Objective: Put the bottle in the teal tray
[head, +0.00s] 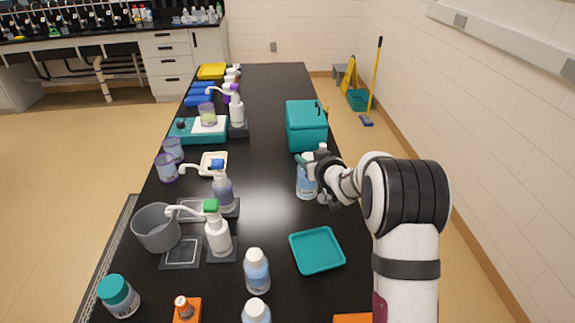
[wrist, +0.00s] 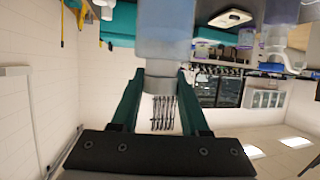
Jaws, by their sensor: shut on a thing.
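My gripper (wrist: 161,100) is shut on a bottle with a clear, pale blue body (head: 306,182). In the wrist view its body (wrist: 165,30) fills the top middle, with a narrower part between my dark green fingers. In the head view the bottle looks upright near the right side of the black bench, behind the tray. I cannot tell whether its base touches the bench. My gripper partly hides its top. The teal tray (head: 317,250) lies flat and empty on the bench, nearer the camera than the bottle.
Two similar white-capped bottles, one (head: 257,271) and another (head: 256,311), stand left of the tray. A teal box (head: 306,125) stands behind the held bottle. A white pump bottle (head: 218,236), a grey pot (head: 157,228) and a teal-lidded jar (head: 118,296) stand at left. The bench middle is clear.

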